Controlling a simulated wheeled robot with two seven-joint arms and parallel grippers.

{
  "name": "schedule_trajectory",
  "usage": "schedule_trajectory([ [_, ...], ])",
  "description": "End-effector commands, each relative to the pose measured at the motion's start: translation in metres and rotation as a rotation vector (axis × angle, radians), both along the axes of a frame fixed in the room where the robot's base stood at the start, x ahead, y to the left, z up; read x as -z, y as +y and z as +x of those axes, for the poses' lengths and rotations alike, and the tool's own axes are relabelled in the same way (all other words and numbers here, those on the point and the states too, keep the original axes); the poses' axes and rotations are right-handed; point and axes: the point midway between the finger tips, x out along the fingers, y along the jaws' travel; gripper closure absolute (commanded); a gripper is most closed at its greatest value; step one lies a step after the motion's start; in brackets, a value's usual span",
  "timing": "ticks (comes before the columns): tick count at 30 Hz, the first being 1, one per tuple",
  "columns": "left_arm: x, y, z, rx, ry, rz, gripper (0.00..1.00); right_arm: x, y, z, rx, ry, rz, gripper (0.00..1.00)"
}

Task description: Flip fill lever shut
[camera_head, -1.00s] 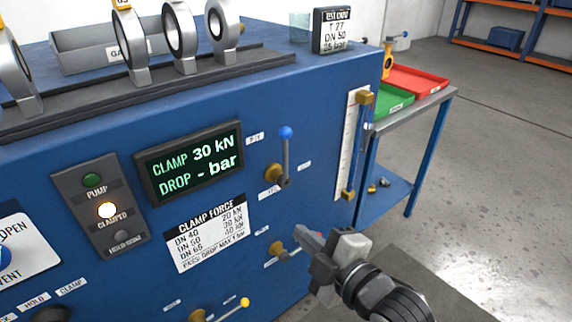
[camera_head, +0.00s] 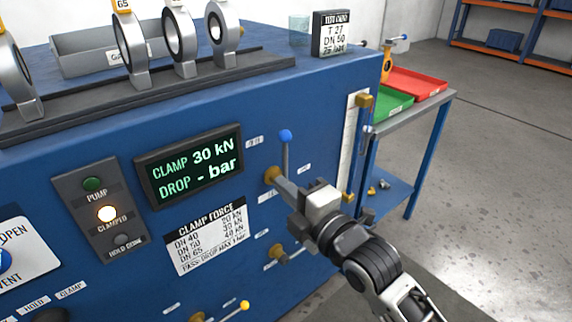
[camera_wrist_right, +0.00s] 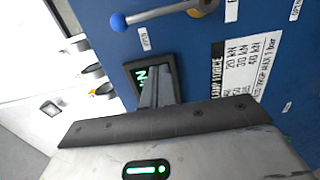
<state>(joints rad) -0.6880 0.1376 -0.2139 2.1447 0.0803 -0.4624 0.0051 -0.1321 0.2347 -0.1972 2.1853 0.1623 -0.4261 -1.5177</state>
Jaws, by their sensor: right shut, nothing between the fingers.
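A lever with a blue ball knob (camera_head: 285,136) stands upright from a brass valve hub on the blue panel; its label is too small to read, so I cannot confirm it is the fill lever. My right gripper (camera_head: 279,184) is shut and empty, its fingertips over or beside the hub, just below the lever arm; contact cannot be told. In the right wrist view, the closed fingers (camera_wrist_right: 158,88) point at the panel, and the blue knob (camera_wrist_right: 118,22) and its lever lie beyond them, apart in the picture. My left gripper is not in view.
Another brass valve (camera_head: 277,251) sits below my right gripper, its lever partly hidden. A yellow-knobbed lever (camera_head: 244,305) is lower left. The lit display (camera_head: 190,165) reads clamp 30 kN. A brass-ended gauge tube (camera_head: 364,101) stands right of the lever.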

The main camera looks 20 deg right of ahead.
Motion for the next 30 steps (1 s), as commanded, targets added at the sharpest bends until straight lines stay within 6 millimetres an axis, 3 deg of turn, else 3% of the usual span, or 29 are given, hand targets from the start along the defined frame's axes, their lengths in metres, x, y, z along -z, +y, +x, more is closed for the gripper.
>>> schedule_trajectory([
  [7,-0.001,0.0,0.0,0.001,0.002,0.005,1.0,-0.001,0.014,0.05,0.0,0.0,0.001,1.0],
  [9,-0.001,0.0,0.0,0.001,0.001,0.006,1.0,0.0,0.0,0.054,0.001,0.0,-0.003,1.0],
  [15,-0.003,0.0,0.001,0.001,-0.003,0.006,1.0,0.0,-0.017,0.064,-0.001,0.001,-0.001,1.0],
  [30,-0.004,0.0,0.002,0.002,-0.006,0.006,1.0,0.0,-0.02,0.066,-0.003,0.002,0.004,1.0],
])
